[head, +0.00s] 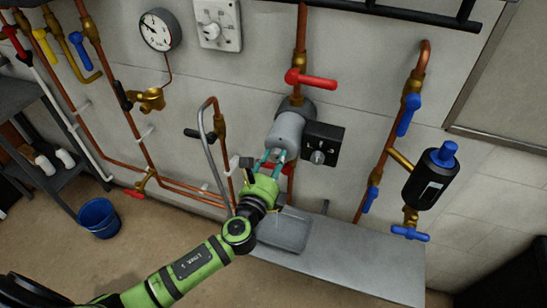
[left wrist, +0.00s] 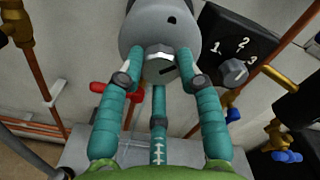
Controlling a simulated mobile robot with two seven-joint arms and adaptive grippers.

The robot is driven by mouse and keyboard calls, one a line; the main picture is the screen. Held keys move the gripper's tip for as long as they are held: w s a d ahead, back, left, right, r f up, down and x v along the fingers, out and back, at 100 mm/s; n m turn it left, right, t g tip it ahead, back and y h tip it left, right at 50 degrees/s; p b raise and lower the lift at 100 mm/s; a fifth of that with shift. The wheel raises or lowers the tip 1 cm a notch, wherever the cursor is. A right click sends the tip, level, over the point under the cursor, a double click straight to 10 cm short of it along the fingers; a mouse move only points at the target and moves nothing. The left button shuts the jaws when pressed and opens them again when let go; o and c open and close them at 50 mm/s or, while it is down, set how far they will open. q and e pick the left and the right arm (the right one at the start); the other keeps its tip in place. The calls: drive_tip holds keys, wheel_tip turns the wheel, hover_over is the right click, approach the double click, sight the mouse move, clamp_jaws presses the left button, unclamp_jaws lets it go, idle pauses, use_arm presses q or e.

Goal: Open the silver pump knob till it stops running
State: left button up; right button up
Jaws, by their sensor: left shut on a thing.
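The grey pump (head: 287,132) sits on the copper pipe at the middle of the head view, and its body fills the top of the left wrist view (left wrist: 150,25). A silver knob (left wrist: 160,62) with a dark slot mark projects from its end. My left gripper (head: 272,162) has its teal fingers closed around this knob; they show in the left wrist view (left wrist: 160,85). The fingers partly hide the knob. Beside the pump is a black box (head: 331,133) with a grey dial marked 1, 2, 3 (left wrist: 233,72). My right gripper is not in view.
A red lever (head: 310,79) is above the pump, and another red handle (left wrist: 118,92) is below it. A grey metal bench (head: 350,262) with a tray (head: 285,232) is underneath. Blue-handled valves (head: 408,115) are at right. A blue bucket (head: 98,217) stands on the floor at left.

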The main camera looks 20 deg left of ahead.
use_arm(q)
drive_tip(key=shift+d+f+m+p, duration=0.15)
drive_tip(key=shift+m+p, duration=0.15)
drive_tip(key=shift+m, duration=0.6)
drive_tip(key=shift+s+f, duration=0.1)
drive_tip(key=shift+f, duration=0.05)
drive_tip(key=o, duration=1.2)
drive_tip(key=shift+c, duration=0.2)
drive_tip(key=shift+d, duration=0.1)
drive_tip(key=s, duration=1.1)
drive_tip(key=shift+s+a, duration=0.25)
drive_tip(key=shift+s, duration=0.15)
